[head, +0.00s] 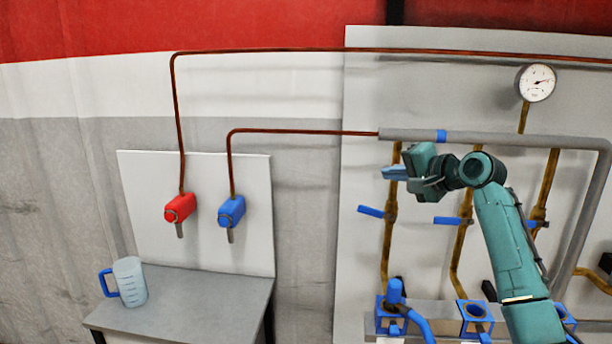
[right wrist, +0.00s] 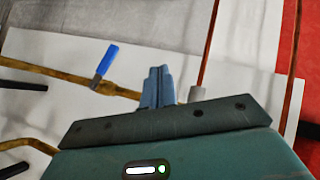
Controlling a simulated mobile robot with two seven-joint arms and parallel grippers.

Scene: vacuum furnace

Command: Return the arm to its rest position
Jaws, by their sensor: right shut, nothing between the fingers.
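My right arm rises from the lower right of the head view, teal and bent at the top. Its right gripper (head: 393,173) points left in front of the pipe panel, near the upper end of the leftmost brass pipe. In the right wrist view the two blue fingers of the gripper (right wrist: 157,84) are together with nothing between them. A blue-handled valve (right wrist: 104,64) shows left of the fingers there, apart from them in the picture. My left gripper is in neither view.
The pipe panel carries a grey manifold pipe (head: 400,134), a round gauge (head: 537,82) and blue valve handles (head: 370,211).

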